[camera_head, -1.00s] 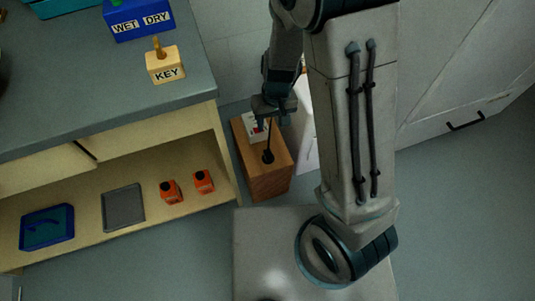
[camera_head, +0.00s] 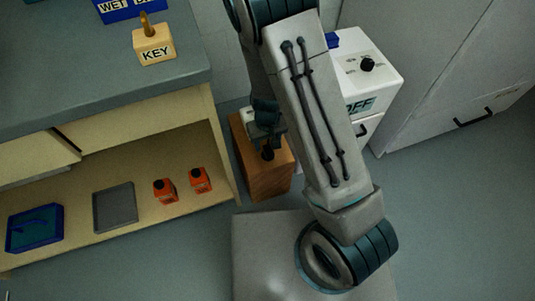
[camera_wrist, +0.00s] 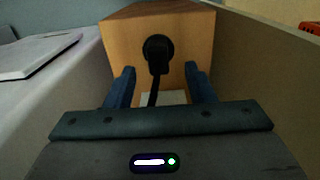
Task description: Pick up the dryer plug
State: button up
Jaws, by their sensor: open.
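The dryer plug (camera_wrist: 158,52) is black and round, with a black cord running from it, and sits on the wooden block (camera_wrist: 190,28). In the head view the plug (camera_head: 268,154) shows as a dark spot on top of the wooden block (camera_head: 268,181). My gripper (camera_wrist: 160,84) is open in the wrist view, with one blue finger on each side of the plug's cord. The plug lies between and beyond the fingertips, and I see no finger touching it. In the head view my gripper (camera_head: 267,128) is just above the block and partly hides it.
The bench (camera_head: 110,105) with a lower shelf stands left of the block, with orange bottles (camera_head: 201,180) on the shelf. A white unit marked OFF (camera_head: 365,75) stands to the right behind my arm. The key block (camera_head: 153,45) is on the bench top.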

aim_at(268, 149)
notch_tip(268, 149, down, 5)
jog(key=b, duration=0.3)
jog(key=shift+d, duration=0.15)
jog(key=c, duration=1)
